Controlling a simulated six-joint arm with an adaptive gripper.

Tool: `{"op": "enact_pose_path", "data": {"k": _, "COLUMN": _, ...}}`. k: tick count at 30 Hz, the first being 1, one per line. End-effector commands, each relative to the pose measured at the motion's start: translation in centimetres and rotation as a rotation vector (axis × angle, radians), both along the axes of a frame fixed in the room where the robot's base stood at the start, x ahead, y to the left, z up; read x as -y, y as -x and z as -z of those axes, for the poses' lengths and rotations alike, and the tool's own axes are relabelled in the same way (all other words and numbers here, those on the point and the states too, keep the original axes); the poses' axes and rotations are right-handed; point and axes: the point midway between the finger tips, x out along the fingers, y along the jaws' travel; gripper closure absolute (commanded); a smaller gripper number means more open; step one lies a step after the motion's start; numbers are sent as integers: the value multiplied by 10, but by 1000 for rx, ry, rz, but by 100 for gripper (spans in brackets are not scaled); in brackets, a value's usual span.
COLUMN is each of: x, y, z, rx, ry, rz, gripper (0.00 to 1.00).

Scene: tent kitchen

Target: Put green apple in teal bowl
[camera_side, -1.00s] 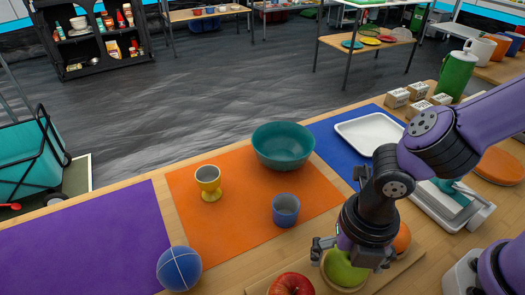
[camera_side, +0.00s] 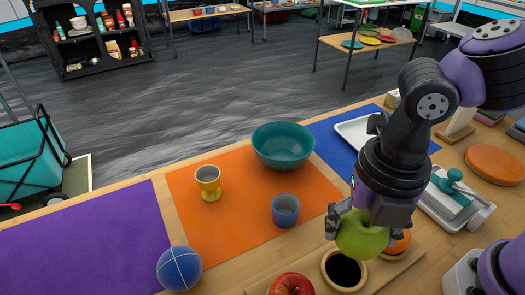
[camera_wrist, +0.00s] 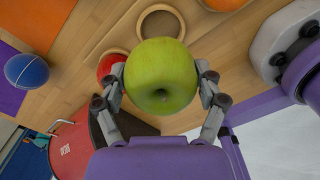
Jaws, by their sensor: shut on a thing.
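The green apple (camera_side: 362,236) is held between the fingers of my gripper (camera_side: 362,222), raised above a round wooden ring holder with a dark inside (camera_side: 344,272). In the wrist view the green apple (camera_wrist: 161,77) fills the space between both fingertips of my gripper (camera_wrist: 161,84). The teal bowl (camera_side: 283,146) stands upright at the back edge of the orange mat, up and left of my gripper in the side view. Its inside looks empty. The bowl is not in the wrist view.
A blue cup (camera_side: 286,210) and a yellow goblet (camera_side: 208,183) stand on the orange mat (camera_side: 245,225). A red apple (camera_side: 291,287) and an orange (camera_side: 398,243) sit beside the empty ring. A blue ball (camera_side: 179,268) lies at left. A white tray (camera_side: 352,130) is behind my gripper.

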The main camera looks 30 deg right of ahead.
Motion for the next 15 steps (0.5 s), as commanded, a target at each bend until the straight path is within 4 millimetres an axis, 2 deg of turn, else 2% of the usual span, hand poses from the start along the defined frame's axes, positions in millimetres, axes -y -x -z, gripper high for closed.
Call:
{"op": "enact_pose_path", "data": {"k": 5, "x": -8, "y": -25, "z": -26, "rx": 1, "ry": -2, "rz": 123, "gripper": 66}}
{"op": "enact_pose_path", "data": {"k": 11, "x": -16, "y": -86, "z": -55, "rx": -2, "ry": 0, "rz": 442, "gripper": 66}}
{"op": "enact_pose_path", "data": {"k": 15, "x": -12, "y": -125, "z": -71, "rx": -4, "ry": 1, "rz": 662, "gripper": 66}}
